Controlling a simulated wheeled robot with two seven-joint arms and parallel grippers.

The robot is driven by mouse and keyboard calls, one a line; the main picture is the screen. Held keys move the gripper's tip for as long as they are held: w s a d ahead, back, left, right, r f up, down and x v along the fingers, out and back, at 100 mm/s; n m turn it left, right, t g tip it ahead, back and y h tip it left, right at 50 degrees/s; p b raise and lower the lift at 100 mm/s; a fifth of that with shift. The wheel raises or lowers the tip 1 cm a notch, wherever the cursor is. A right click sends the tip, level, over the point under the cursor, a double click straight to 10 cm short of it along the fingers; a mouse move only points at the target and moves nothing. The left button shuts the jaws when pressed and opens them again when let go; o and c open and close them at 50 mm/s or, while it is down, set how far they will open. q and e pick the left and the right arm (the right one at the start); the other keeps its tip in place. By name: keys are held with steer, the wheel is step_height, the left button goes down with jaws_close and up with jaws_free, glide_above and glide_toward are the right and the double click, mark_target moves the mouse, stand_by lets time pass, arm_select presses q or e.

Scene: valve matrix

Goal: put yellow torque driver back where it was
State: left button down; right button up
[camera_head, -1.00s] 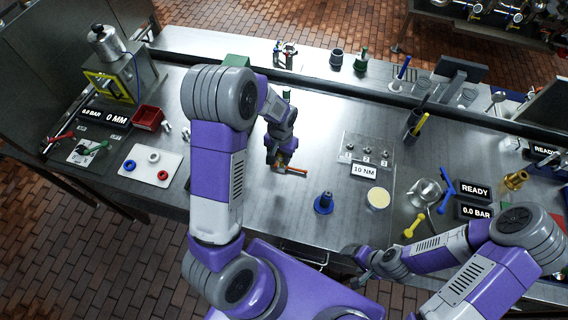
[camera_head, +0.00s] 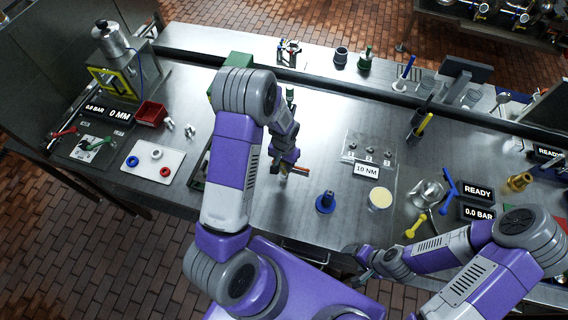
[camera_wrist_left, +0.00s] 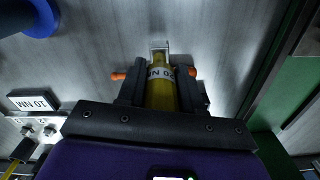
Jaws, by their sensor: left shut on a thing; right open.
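My left gripper (camera_wrist_left: 162,88) is shut on a yellow tool (camera_wrist_left: 160,95) with a white label that seems to read 20 NM, upside down, and an orange crossbar (camera_wrist_left: 118,76). In the head view my left gripper (camera_head: 283,168) is over the middle of the steel bench, with the orange bar (camera_head: 298,170) showing beside it; most of the tool is hidden there. I cannot tell whether it touches the bench. Another yellow-handled tool (camera_head: 425,122) stands in a dark holder (camera_head: 416,135) at the right. My right gripper (camera_head: 357,256) is open near the front edge.
A blue stand (camera_head: 325,203), a yellow-topped disc (camera_head: 380,198) and a bolt plate with a 10 NM sign (camera_head: 367,171) lie right of my left gripper. A green box (camera_head: 236,62) is behind my left arm. A white tray (camera_head: 152,161) with rings is left.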

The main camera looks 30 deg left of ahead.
arm_select(q)
steer(key=shift+s+d+f+b, duration=0.1)
steer(key=shift+s+f+b, duration=0.2)
steer(key=shift+f, duration=0.2)
steer(key=c, duration=0.7)
jaws_free()
steer(key=shift+f, duration=0.1)
steer(key=shift+c, duration=0.2)
steer(key=shift+r+p, duration=0.35)
steer(key=shift+p, duration=0.05)
steer(key=r+p, duration=0.2)
steer(key=r, duration=0.2)
steer(key=shift+w+r+p, duration=0.15)
steer(key=shift+w+p, duration=0.15)
steer(key=shift+p, duration=0.1)
step_height(320, 180, up, 9)
steer(key=shift+f, duration=0.2)
